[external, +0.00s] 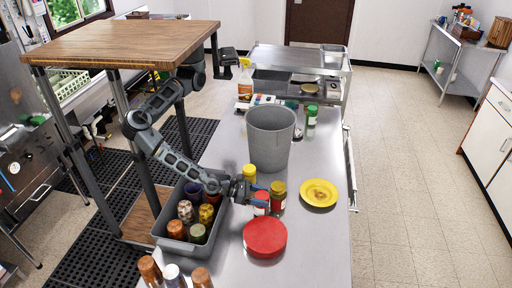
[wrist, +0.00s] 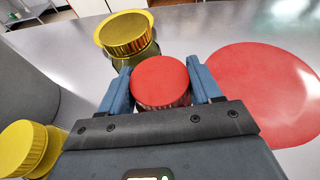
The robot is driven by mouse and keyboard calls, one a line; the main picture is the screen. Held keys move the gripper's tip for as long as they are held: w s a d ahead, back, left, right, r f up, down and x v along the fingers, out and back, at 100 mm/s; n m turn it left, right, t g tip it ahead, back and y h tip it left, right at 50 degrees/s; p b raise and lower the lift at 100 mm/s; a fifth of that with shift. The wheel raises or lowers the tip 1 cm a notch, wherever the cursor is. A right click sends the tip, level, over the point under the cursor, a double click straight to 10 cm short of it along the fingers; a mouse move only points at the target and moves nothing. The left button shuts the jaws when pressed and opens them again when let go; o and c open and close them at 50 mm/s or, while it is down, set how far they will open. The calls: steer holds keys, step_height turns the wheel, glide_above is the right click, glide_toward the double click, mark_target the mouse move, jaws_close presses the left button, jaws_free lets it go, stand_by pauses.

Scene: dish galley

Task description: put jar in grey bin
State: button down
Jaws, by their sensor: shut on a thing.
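My gripper (external: 259,189) is shut on a red-lidded jar (external: 262,198) above or on the steel counter; I cannot tell whether the jar touches it. In the wrist view the red lid (wrist: 161,80) sits between the two blue fingers of my gripper (wrist: 160,88); the jar's body is mostly hidden. A tall round grey bin (external: 270,140) stands open on the counter, behind my gripper in the external view. Its inside bottom is hidden. The bin's wall (wrist: 22,85) shows at the left of the wrist view.
A yellow-lidded jar (external: 278,197) stands close beside the held jar. Another yellow-topped jar (external: 249,173) stands near the bin. A red disc (external: 265,237) and yellow plate (external: 319,193) lie nearby. A rectangular grey tub (external: 172,245) holds several jars and cups under my arm.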

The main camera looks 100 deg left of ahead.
steer(key=shift+f, duration=0.15)
steer(key=shift+c, duration=0.8)
jaws_free()
steer(key=shift+r, duration=0.25)
steer(key=b+v, duration=0.1)
steer(key=v, duration=0.2)
steer(key=shift+s+d+r, duration=0.1)
steer(key=shift+s, duration=0.05)
step_height(320, 180, up, 5)
steer(key=shift+r, duration=0.25)
steer(key=shift+o, duration=0.8)
steer(key=shift+r+b, duration=0.3)
steer(key=shift+r, duration=0.25)
